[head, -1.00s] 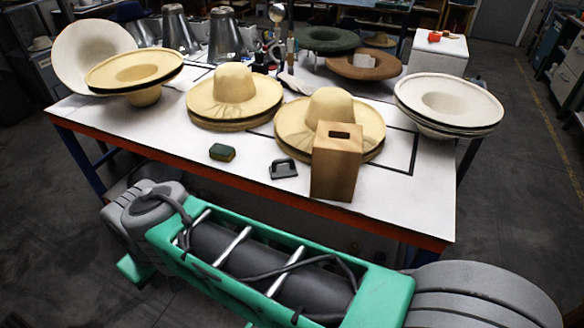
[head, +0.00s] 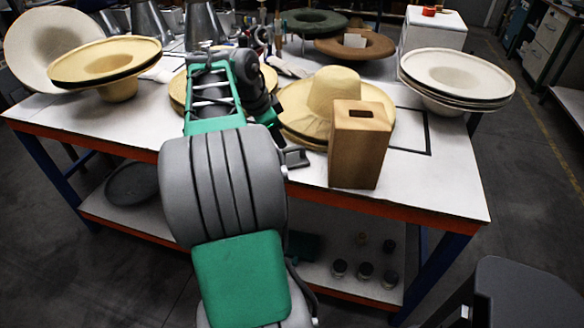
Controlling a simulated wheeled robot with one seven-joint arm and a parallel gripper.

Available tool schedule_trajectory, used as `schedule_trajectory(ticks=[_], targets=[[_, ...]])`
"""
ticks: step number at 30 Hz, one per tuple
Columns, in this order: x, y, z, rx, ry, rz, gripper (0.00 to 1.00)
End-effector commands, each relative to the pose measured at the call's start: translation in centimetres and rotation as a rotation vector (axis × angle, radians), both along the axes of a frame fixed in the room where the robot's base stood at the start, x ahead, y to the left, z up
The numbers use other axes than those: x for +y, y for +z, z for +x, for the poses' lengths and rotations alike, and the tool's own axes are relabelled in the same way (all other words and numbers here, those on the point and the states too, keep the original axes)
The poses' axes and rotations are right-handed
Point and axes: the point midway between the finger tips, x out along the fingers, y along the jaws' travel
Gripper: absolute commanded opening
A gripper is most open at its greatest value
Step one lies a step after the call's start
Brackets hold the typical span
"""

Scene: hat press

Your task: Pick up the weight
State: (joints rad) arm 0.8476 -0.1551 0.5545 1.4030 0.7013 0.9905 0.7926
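The weight (head: 297,158), a small dark grey block with a handle, lies on the white table (head: 460,185) near its front edge. It sits just left of the wooden block, and my arm hides its left part. My green and grey arm reaches up over the front of the table in the middle of the head view. My gripper cannot be made out; it seems hidden behind the arm's own links.
A tall wooden block (head: 358,150) with a slot stands right of the weight. A cream hat (head: 333,95) lies behind both. Other hats (head: 105,65) sit at the left, and white ones (head: 455,75) at the right. The table's front right corner is clear.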

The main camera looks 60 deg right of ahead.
Motion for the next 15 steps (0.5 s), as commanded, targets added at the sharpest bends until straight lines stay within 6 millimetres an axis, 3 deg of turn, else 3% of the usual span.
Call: schedule_trajectory(ticks=[3, 15], targets=[[-1.9, -1.0, -2.0, -0.014, -0.114, -0.013, 0.27], [-4.2, -6.6, -2.4, -0.015, -0.11, -0.014, 0.27]])
